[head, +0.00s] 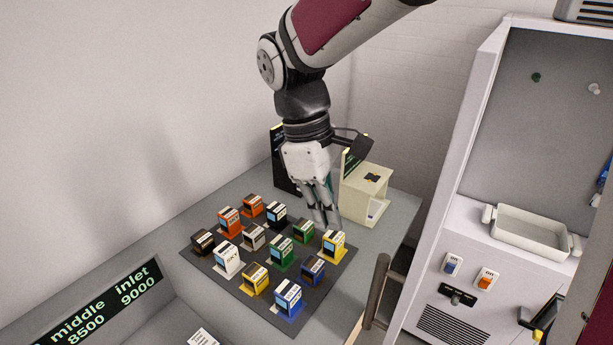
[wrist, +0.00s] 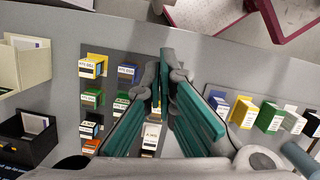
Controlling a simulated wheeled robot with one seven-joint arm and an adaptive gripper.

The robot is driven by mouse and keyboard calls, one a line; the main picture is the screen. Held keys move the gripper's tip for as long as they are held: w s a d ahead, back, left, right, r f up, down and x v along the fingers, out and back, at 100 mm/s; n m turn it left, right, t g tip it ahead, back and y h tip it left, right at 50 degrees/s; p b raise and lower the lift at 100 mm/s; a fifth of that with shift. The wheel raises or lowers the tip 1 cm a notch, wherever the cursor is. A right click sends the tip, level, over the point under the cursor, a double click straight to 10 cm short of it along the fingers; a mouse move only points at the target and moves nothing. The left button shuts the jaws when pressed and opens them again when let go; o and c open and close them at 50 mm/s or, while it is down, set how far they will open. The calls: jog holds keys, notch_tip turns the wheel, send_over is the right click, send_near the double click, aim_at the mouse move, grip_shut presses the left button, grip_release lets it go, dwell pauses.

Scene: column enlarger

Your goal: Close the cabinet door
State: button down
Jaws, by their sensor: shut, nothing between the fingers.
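A tall white cabinet (head: 470,190) stands at the right in the head view, its front open onto a grey back panel. A dark upright bar handle (head: 376,292) shows at its lower left; I cannot tell for sure which panel it is fixed to. No door leaf is clearly made out. My gripper (head: 325,220) points down over the grey table, left of the cabinet and apart from the handle. Its fingers are shut and empty. In the wrist view the green-padded fingers (wrist: 163,95) lie above the small boxes.
Several small coloured boxes (head: 281,250) stand on a dark mat below my gripper. A cream box holder (head: 365,195) and a black one (head: 285,165) stand behind. A white tray (head: 528,232) sits inside the cabinet. A black sign (head: 100,305) is at lower left.

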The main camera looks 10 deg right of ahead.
jog(key=s+d+f+p, duration=0.2)
jog(key=d+f, duration=0.3)
jog(key=f, duration=0.5)
jog(key=shift+s+d+p, duration=0.15)
jog(key=shift+s+p, duration=0.05)
jog(key=shift+p, duration=0.15)
